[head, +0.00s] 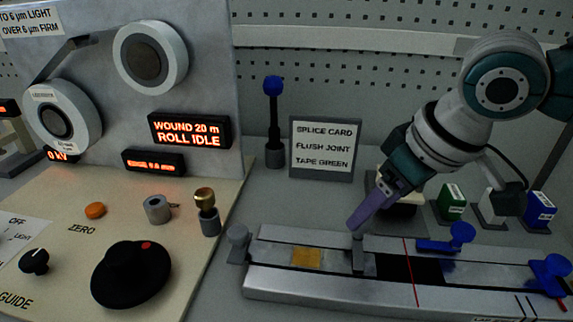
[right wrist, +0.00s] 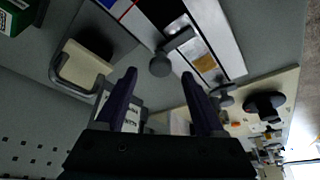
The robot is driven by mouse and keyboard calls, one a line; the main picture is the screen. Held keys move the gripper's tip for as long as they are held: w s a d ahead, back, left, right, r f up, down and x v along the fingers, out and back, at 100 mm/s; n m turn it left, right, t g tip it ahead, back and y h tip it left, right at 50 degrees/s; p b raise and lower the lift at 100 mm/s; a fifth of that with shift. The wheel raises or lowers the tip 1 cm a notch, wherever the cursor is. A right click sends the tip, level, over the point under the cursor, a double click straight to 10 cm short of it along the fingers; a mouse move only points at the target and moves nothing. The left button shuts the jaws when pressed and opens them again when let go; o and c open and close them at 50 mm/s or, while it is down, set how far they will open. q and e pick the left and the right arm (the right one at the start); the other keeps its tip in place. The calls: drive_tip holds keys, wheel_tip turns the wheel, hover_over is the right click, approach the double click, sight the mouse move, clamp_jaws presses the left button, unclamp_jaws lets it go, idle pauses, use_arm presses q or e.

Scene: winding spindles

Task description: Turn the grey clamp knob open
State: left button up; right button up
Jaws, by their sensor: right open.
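A grey clamp knob (head: 358,239) stands on a grey bar across the middle of the metal splice rail (head: 330,287). It also shows in the right wrist view (right wrist: 160,67). A second grey knob (head: 238,234) sits at the rail's left end. My right gripper (head: 357,224) is open, its purple fingers pointing down at the middle knob. In the right wrist view the knob appears between the two fingertips (right wrist: 159,75), with a gap on each side. I cannot tell whether the fingers reach down around it. My left gripper is not in view.
Two blue clamps (head: 459,236) (head: 550,272) sit on the rail's right part. An amber piece (head: 305,257) lies on its left part. A splice card sign (head: 324,147) and a blue-topped post (head: 273,120) stand behind. The winding panel (head: 205,80) is at left.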

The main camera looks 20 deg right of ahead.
drive_tip(key=shift+x, duration=1.35)
clamp_jaws()
